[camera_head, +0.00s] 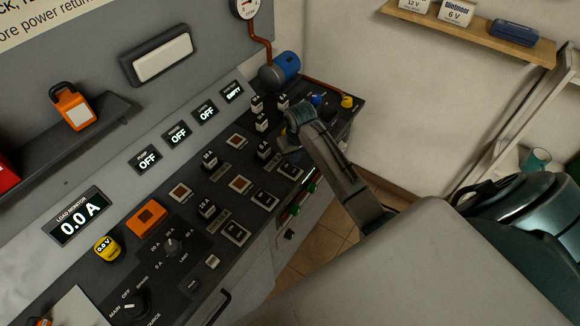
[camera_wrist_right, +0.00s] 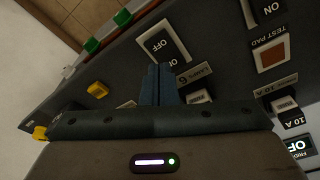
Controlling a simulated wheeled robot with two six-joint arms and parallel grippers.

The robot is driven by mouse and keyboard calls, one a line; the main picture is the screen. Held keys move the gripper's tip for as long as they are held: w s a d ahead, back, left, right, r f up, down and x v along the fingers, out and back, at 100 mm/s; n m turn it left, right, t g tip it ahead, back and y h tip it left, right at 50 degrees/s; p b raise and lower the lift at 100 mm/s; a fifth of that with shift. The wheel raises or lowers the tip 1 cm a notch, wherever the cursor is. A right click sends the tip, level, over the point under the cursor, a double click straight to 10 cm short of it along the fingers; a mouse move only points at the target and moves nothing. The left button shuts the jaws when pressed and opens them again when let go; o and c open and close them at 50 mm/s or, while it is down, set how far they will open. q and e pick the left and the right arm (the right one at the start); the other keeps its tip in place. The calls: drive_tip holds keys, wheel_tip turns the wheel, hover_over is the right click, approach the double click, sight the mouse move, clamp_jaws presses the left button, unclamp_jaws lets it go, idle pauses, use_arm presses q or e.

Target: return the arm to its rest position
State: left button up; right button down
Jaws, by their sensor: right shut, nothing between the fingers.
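My right arm reaches over the sloped control panel (camera_head: 125,272) from the right in the head view. Its right gripper (camera_head: 284,143) is low over the far right part of the panel, small and partly hidden by the wrist. In the right wrist view the two dark fingers (camera_wrist_right: 157,84) are together with nothing between them. I cannot tell whether the fingertips touch the panel. My left gripper is not in view.
Several breakers and rocker switches (camera_head: 237,232) cover the panel. A blue motor (camera_head: 287,63) stands behind its far end. Green knobs (camera_head: 311,187) stick out at its front edge. A wall shelf (camera_head: 480,28) holds boxes. Open tiled floor (camera_head: 318,250) lies right of the panel.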

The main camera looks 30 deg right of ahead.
wheel_tip(320, 180, up, 3)
drive_tip(key=shift+f, duration=0.2)
idle(0.5)
